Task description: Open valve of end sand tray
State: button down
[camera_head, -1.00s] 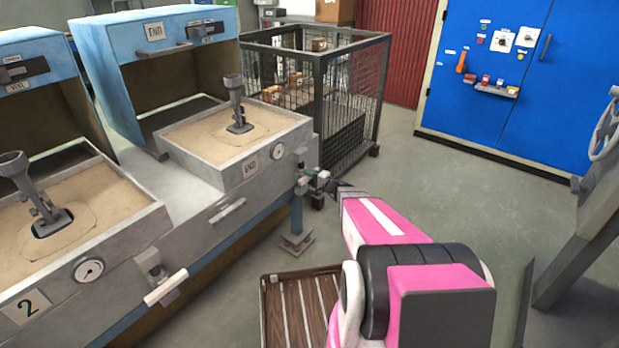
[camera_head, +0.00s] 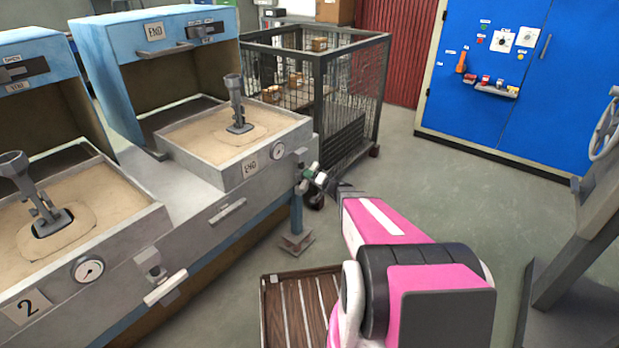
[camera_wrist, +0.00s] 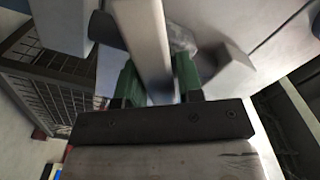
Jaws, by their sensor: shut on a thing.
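The end sand tray (camera_head: 222,160) is the one with the END label, with a metal fixture (camera_head: 236,105) standing in its sand. Its valve handle (camera_head: 321,180) is a pale bar at the tray's right corner, just below the gauge. My gripper (camera_head: 313,174) is at that corner. In the wrist view, the green fingers of my gripper (camera_wrist: 158,85) sit on either side of the pale handle (camera_wrist: 145,35) and are shut on it. The valve body behind the handle is partly hidden.
The nearer tray 2 (camera_head: 150,222) has its own valve with a white handle (camera_head: 166,287). A wire cage cart (camera_head: 383,100) stands behind the end tray. A wooden slatted platform (camera_head: 270,308) lies on the floor below. Open floor (camera_head: 450,200) lies to the right.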

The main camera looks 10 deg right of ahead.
jog(key=n, duration=0.5)
jog(key=shift+n, duration=0.3)
jog(key=n, duration=0.5)
jog(key=shift+n, duration=0.3)
jog(key=c, duration=0.9)
grip_release()
jog(key=v, duration=1.1)
